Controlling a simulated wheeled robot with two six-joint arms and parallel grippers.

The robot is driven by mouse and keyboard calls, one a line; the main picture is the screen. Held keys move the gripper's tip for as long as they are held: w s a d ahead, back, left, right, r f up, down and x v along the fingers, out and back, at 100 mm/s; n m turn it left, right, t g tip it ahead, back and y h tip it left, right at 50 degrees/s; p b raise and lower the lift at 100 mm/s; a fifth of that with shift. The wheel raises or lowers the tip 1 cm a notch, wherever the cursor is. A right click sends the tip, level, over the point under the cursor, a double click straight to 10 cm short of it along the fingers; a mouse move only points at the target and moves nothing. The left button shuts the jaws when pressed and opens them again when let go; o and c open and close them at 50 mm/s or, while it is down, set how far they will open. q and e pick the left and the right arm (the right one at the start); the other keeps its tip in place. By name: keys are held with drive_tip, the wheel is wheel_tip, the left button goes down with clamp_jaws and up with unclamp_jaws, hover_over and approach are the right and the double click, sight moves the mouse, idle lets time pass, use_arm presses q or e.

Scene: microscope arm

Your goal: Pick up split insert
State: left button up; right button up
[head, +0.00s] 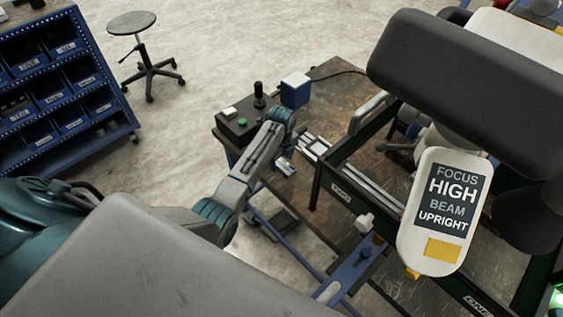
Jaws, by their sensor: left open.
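My left arm comes in from the lower left, with grey links and teal joints. Its gripper (286,168) is small in the picture, at the edge of the wooden workbench (335,72), below the control box. It is open, and I see nothing held between its fingers. I cannot make out a split insert for certain in this view. Pale metal rails (345,172) lie on the bench just right of the gripper. My right gripper is not in view.
A black control box (240,127) and a blue box (295,90) stand on the bench. A white panel reading FOCUS HIGH BEAM UPRIGHT (446,198) and a large dark housing (470,85) fill the right. A stool (132,22) and blue bin rack (55,75) stand behind.

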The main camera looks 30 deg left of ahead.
use_arm(q)
drive_tip(key=shift+f, duration=0.55)
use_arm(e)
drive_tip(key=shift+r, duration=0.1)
use_arm(q)
clamp_jaws()
drive_tip(key=shift+w+r, duration=0.1)
drive_tip(key=shift+r, duration=0.05)
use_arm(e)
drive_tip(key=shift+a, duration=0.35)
